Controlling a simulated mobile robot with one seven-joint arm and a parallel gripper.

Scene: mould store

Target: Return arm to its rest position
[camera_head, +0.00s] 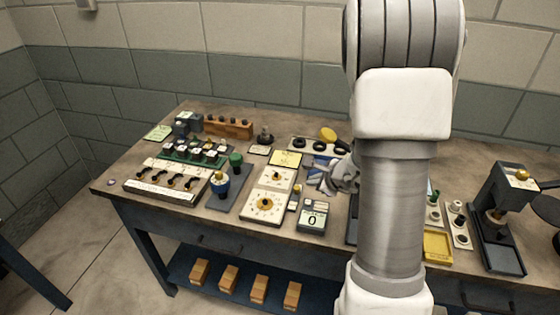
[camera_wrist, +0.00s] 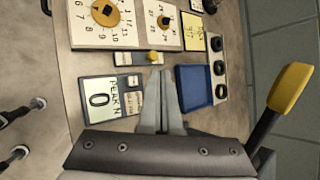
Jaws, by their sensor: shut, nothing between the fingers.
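My arm (camera_head: 392,200) rises tall in front of the bench at the right of centre in the head view and hides part of the bench behind it. My gripper (camera_wrist: 162,78) shows in the wrist view with its two fingers together and nothing between them. It is above the bench, with the display unit reading 0 (camera_wrist: 100,100) on one side and a blue tray (camera_wrist: 194,88) on the other. In the head view the gripper is partly hidden by my arm.
The bench (camera_head: 125,183) holds a dial panel (camera_head: 254,207), a green-topped rack (camera_head: 172,153), a wooden block rack (camera_head: 236,130) and a dark press-like device (camera_head: 502,210) at right. A yellow-ended handle (camera_wrist: 291,88) stands close in the wrist view. Wooden blocks lie on the lower shelf (camera_head: 182,268).

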